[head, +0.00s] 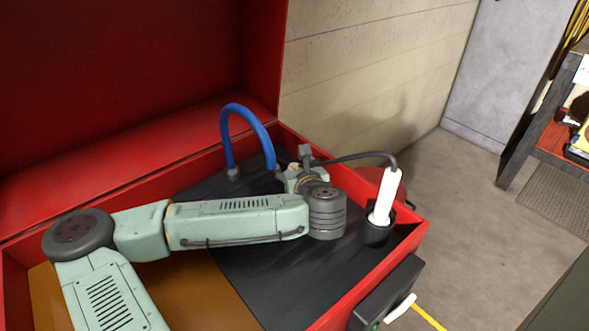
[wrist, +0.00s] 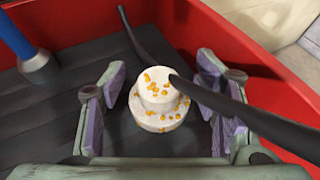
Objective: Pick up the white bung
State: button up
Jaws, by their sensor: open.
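The white bung (wrist: 158,98) is a stepped, round, pale piece with orange specks. In the wrist view it sits between the two fingers of my gripper (wrist: 160,108), with a visible gap on the left side and a narrower one on the right. My gripper is open. In the head view my gripper (head: 304,166) is low over the dark surface inside the red box, partly hidden by my own wrist. The bung can hardly be made out there.
A dark cable (wrist: 255,122) crosses beside the bung and overlaps its right edge. A blue hose (head: 250,112) arches at left. A white-handled tool (head: 385,197) stands in a black cup (head: 375,234). Red box walls (head: 409,236) enclose the dark surface (head: 290,270).

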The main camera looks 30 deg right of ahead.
jog(key=shift+s+a+r, duration=0.1)
jog(key=shift+s, duration=0.05)
grip_shut()
dwell(0.6)
